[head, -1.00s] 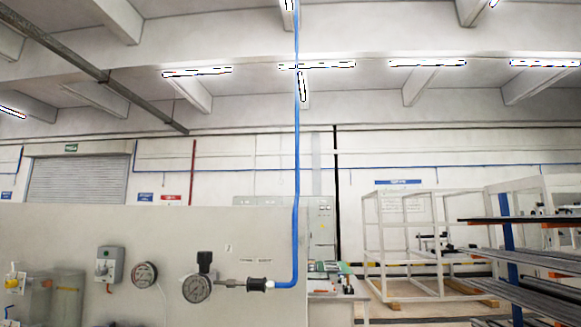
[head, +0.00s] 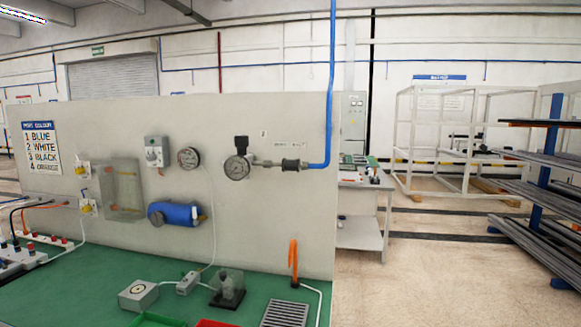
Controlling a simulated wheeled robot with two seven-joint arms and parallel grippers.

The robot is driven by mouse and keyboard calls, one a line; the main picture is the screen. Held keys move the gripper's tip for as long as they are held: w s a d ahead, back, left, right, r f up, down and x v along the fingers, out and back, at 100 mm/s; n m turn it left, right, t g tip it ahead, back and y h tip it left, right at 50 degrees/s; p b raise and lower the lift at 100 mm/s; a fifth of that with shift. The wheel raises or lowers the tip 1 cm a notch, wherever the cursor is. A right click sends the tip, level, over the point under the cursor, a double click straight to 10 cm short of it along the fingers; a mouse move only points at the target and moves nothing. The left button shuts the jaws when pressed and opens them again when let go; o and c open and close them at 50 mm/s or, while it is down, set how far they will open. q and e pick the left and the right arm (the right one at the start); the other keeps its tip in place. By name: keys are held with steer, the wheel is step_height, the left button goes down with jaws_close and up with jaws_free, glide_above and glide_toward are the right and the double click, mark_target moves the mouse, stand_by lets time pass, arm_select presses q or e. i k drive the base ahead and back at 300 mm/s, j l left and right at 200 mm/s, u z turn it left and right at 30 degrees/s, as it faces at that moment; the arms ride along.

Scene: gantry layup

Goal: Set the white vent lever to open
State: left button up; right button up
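I cannot make out a white vent lever for sure at this size. On the grey upright panel (head: 225,130) are a grey box with a round knob (head: 155,151), a round gauge (head: 189,158) and a second gauge (head: 237,167) with a black part on top. A pipe with a dark fitting (head: 290,165) runs right from that gauge to a blue hose (head: 331,90). Two small yellow-and-white fittings, an upper one (head: 82,170) and a lower one (head: 89,207), sit left of a clear cover (head: 123,190). Neither gripper is in view.
A blue cylinder (head: 178,213) is on the panel. A rack (head: 545,170) stands right; open floor (head: 430,270) lies between.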

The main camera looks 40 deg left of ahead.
mark_target(195, 223)
steer(key=u, duration=1.85)
steer(key=i+j, duration=0.15)
steer(key=j, duration=0.15)
steer(key=i+j+z, duration=0.1)
steer(key=j, duration=0.2)
steer(key=i+j+z, duration=0.1)
steer(key=i+j, duration=0.2)
steer(key=j, duration=0.35)
steer(key=i+j+z, duration=0.1)
steer(key=j, duration=0.2)
